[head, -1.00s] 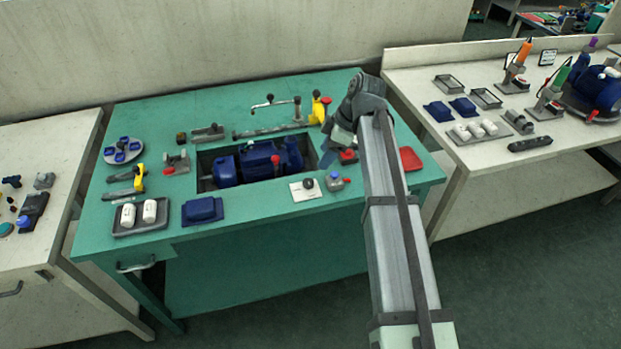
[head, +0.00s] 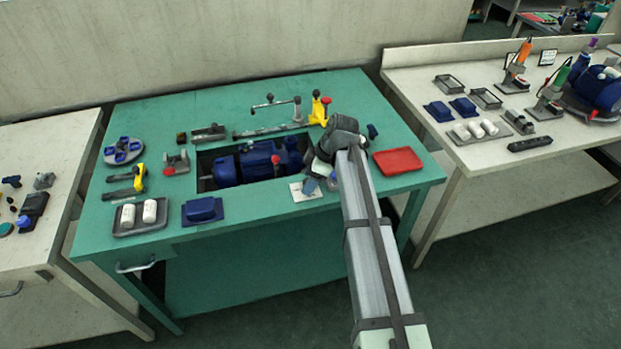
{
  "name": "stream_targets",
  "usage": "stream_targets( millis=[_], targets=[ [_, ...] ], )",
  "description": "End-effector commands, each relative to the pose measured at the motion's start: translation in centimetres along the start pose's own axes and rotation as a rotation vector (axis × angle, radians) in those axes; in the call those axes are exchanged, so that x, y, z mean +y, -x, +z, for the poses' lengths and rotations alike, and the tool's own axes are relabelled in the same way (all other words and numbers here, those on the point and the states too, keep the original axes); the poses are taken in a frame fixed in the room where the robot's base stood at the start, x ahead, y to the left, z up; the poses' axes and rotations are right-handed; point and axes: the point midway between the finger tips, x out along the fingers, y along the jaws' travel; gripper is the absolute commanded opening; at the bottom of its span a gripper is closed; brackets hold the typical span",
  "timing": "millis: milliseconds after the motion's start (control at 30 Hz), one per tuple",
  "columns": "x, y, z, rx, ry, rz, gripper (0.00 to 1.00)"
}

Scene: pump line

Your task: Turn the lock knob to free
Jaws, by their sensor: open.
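A small white plate (head: 297,194) lies at the front edge of the teal bench, just right of the recess with the blue pump (head: 257,163). The black knob on this plate is now largely covered by my gripper, so its turn position cannot be read. My gripper (head: 314,183) points down over the plate's right part and is open. Whether its fingers touch the knob or stand around it is too small to tell. A small grey fitting (head: 333,186) shows partly beside my gripper, close to my arm.
A red tray (head: 398,161) lies right of my arm. A dark blue part (head: 372,131) stands behind it. A yellow-ended clamp bar (head: 318,112) is at the back. A blue block (head: 203,209) and a dark tray with white cylinders (head: 140,216) are at front left.

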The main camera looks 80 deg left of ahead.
Motion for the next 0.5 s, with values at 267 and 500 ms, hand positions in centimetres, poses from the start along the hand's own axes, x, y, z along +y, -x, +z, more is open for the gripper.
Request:
stream_targets(
  millis=[267, 500],
  targets=[
    [0.00, 0.00, -0.01, 0.000, 0.000, 0.000, 0.50],
    [-0.01, 0.01, -0.01, 0.000, 0.000, 0.000, 0.27]
  ],
)
